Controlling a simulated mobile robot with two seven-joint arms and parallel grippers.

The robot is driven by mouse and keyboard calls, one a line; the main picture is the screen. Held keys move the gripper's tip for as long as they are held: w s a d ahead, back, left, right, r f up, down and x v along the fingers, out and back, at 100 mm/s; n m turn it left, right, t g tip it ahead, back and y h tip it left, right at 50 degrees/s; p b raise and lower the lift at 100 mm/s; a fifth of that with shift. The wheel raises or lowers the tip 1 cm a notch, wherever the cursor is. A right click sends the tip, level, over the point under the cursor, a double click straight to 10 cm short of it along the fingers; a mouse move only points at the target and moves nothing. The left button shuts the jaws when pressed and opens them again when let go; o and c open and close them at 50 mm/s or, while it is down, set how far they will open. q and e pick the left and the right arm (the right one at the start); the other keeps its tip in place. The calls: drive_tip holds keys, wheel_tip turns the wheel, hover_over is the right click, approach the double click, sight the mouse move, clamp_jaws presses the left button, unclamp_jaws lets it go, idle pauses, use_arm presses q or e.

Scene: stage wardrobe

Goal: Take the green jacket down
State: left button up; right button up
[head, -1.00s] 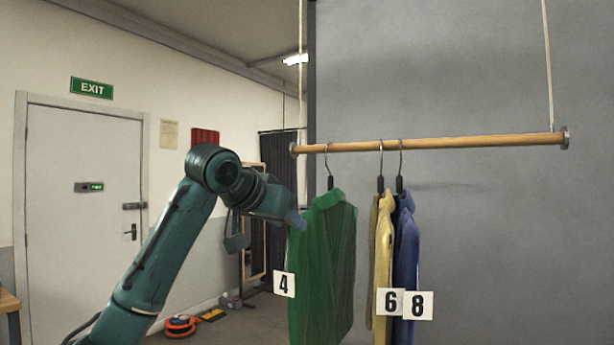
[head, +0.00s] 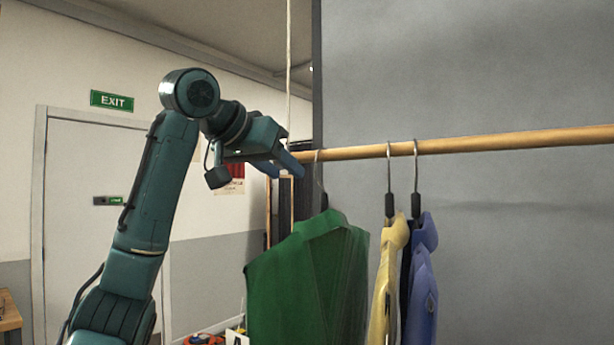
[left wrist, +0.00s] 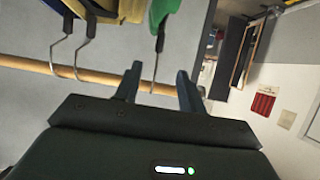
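The green jacket (head: 305,285) hangs from the wooden rail (head: 470,146) on a metal hook near the rail's left end. It is turned partly toward me. My left gripper (head: 288,170) is at about rail height, just left of the jacket's hook (head: 318,172). In the left wrist view, my left gripper (left wrist: 158,70) has its fingers apart, with the hook (left wrist: 157,58) showing between them and a strip of green jacket (left wrist: 163,9) above. I cannot tell the exact depth between fingertips and hook. My right gripper is in neither view.
A yellow garment (head: 388,280) and a blue garment (head: 422,280) hang close together to the right, with a gap between them and the green jacket. A rope (head: 289,60) runs up near the rail's left end. A grey wall panel (head: 480,240) stands behind.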

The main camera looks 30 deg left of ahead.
sight(321, 200)
use_arm(q)
drive_tip(key=x, duration=1.4)
drive_tip(key=shift+w+f, duration=0.15)
drive_tip(key=shift+w, duration=0.05)
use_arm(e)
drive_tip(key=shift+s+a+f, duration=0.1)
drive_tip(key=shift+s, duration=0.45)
use_arm(q)
drive_tip(key=shift+c, duration=0.6)
clamp_jaws()
drive_tip(key=shift+r, duration=1.65)
